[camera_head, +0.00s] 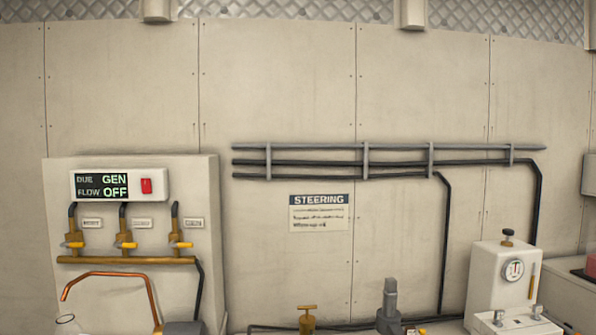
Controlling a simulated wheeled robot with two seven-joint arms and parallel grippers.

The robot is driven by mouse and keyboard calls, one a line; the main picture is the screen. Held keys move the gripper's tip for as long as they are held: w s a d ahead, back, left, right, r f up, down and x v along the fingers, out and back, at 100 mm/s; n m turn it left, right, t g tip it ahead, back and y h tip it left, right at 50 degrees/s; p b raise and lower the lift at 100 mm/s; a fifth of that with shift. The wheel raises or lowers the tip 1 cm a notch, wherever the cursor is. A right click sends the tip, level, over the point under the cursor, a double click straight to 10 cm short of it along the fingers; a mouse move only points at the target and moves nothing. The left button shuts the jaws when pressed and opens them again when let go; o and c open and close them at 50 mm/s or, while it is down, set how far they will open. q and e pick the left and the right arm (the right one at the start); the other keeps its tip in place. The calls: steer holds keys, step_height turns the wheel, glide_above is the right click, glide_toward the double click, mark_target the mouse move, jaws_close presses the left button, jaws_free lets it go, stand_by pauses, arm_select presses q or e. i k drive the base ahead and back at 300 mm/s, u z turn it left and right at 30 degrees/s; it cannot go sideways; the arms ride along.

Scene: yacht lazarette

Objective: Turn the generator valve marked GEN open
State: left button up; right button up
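Three brass valves with yellow handles stand in a row on the light panel at the left: a left valve (74,240), a middle valve (125,241) and a right valve (180,240). Their handles appear to lie crosswise to the black hoses above. Each has a small label to its right: left label (92,223), middle label (141,223), right label (194,223). The lettering is too small to read, so I cannot tell which valve is GEN. The display box (121,185) above reads DUE GEN and FLOW OFF. Neither gripper is in view.
A red switch (147,186) is on the display box. A brass manifold (126,260) and copper pipe (110,274) lie below the valves. A steering sign (319,213) hangs mid-wall under dark pipes (390,162). A white unit with a gauge (500,283) stands at right.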

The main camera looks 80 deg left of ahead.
mark_target(173, 243)
steer(key=u, duration=1.9)
steer(key=i, duration=0.35)
steer(key=u, duration=1.95)
